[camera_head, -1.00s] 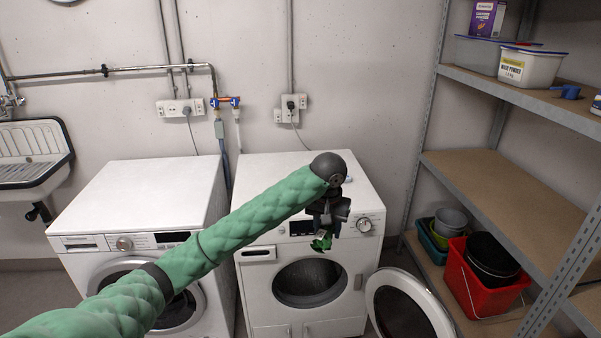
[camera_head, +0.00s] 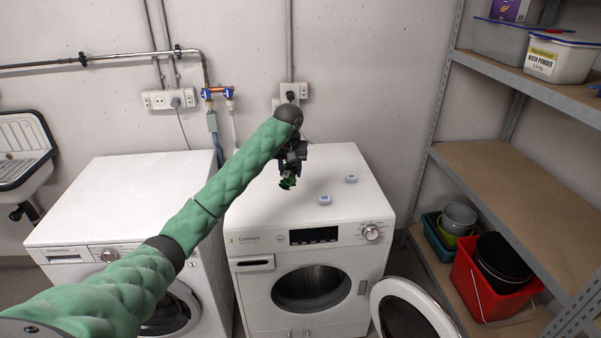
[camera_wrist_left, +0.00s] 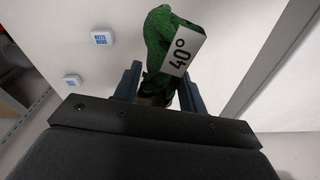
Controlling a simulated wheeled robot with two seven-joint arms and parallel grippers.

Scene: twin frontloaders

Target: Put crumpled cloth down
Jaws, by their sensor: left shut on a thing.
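The crumpled cloth (camera_head: 288,183) is dark green. In the left wrist view the cloth (camera_wrist_left: 158,40) sticks out beyond the fingers and carries a white tag reading 40°. My left gripper (camera_head: 289,172) is shut on the cloth, and its fingers show on both sides of it in the left wrist view (camera_wrist_left: 158,88). In the head view the gripper and cloth are over the white top of the right machine (camera_head: 345,175). I cannot tell whether the cloth touches that top. My right gripper is not in view.
Two small labelled blocks (camera_head: 325,200) (camera_head: 351,179) lie on the right machine's top, right of the cloth. The machine's round door (camera_head: 408,312) stands open at lower right. A second white machine (camera_head: 130,195) is at left. Shelving (camera_head: 500,180) with tubs and buckets stands at right.

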